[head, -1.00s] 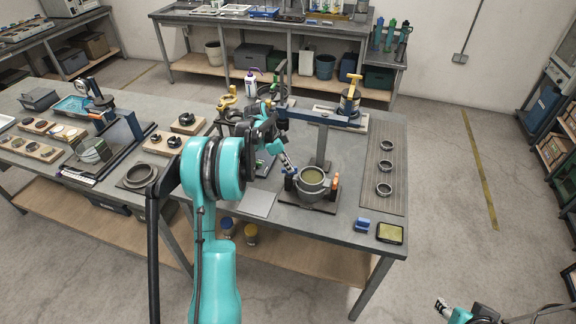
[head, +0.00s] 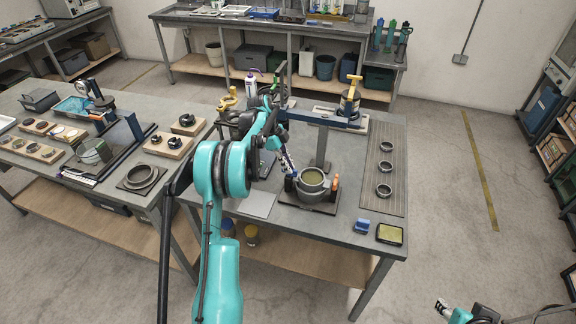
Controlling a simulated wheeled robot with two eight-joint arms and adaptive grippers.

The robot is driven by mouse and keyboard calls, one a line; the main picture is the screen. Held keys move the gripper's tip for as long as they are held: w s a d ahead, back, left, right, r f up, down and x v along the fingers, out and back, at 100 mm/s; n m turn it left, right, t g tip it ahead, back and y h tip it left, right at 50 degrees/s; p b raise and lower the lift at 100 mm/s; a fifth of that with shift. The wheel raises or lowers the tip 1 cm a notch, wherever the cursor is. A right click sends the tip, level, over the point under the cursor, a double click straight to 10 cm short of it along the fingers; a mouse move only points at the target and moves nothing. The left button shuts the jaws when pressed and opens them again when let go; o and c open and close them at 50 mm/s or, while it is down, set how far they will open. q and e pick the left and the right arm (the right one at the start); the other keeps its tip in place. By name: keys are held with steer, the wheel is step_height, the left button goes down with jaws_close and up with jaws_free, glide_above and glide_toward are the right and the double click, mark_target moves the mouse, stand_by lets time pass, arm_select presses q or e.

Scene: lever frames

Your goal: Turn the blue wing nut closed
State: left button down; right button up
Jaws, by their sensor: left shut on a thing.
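A grey round pot (head: 313,182) with a pale olive inside sits on a dark base plate (head: 312,207) near the front of the right table. An orange knob (head: 336,183) stands at its right side and a dark post (head: 290,184) at its left. My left gripper (head: 287,168) points down at the pot's left side and is shut at the top of that post. The blue wing nut is not clearly visible; the fingers seem to cover it. My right gripper (head: 442,305) is at the lower right, away from the table, too small to read.
A blue press arm (head: 318,119) on a grey column stands behind the pot. Several rings lie on a ribbed mat (head: 396,158) at the right. A blue block (head: 361,226) and a yellow-topped tray (head: 389,234) are at the front corner. A flat grey plate (head: 252,203) lies left of the pot.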

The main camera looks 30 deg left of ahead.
arm_select(q)
steer(key=c, duration=1.6)
jaws_free()
steer(key=v, duration=1.2)
